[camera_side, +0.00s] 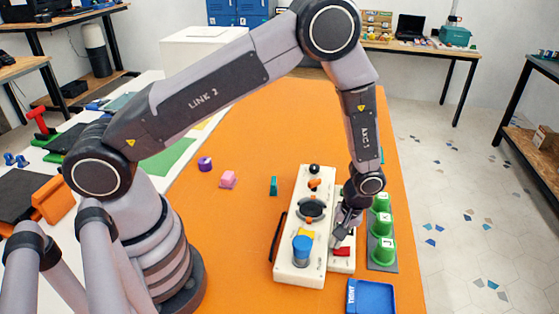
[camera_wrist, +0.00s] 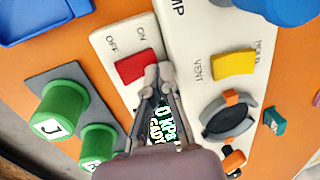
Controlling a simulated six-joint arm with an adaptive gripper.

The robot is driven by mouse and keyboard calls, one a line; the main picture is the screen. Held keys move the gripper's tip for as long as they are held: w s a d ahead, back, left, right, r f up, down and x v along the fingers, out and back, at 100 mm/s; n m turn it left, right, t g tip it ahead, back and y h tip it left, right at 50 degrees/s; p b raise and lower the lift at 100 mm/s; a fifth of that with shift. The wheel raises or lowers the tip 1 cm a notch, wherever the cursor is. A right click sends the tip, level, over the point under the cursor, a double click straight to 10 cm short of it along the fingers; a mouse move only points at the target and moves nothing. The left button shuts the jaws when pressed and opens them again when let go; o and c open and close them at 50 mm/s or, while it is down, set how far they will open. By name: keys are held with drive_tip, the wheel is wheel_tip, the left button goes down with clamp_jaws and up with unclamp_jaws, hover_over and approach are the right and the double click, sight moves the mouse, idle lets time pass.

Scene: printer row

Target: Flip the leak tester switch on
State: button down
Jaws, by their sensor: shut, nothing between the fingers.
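The red rocker switch (camera_wrist: 134,67) sits on a narrow white panel (camera_wrist: 103,40) with ON and OFF labels above it, upside down in the wrist view. A lit display (camera_wrist: 160,125) reading kPa and READY is partly hidden behind my fingers. My gripper (camera_wrist: 158,72) is shut and empty, its fingertips at the right edge of the red switch; I cannot tell if they touch it. In the side view my gripper (camera_side: 341,238) points down just above the red switch (camera_side: 343,251). Which way the switch is tipped is unclear.
A larger white panel (camera_side: 299,274) beside it carries a blue knob (camera_side: 302,250), a yellow switch (camera_wrist: 234,63) marked VENT and a grey dial (camera_wrist: 226,118). Green cups (camera_side: 383,251) stand right of it. A blue tray (camera_side: 371,296) lies in front.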

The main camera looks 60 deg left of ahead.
sight(330, 249)
drive_tip(key=shift+w+d+r, duration=0.25)
drive_tip(key=shift+w+d, duration=0.3)
wheel_tip(330, 249, up, 14)
drive_tip(key=s+a, duration=0.1)
drive_tip(key=shift+s+a, duration=0.4)
idle(0.3)
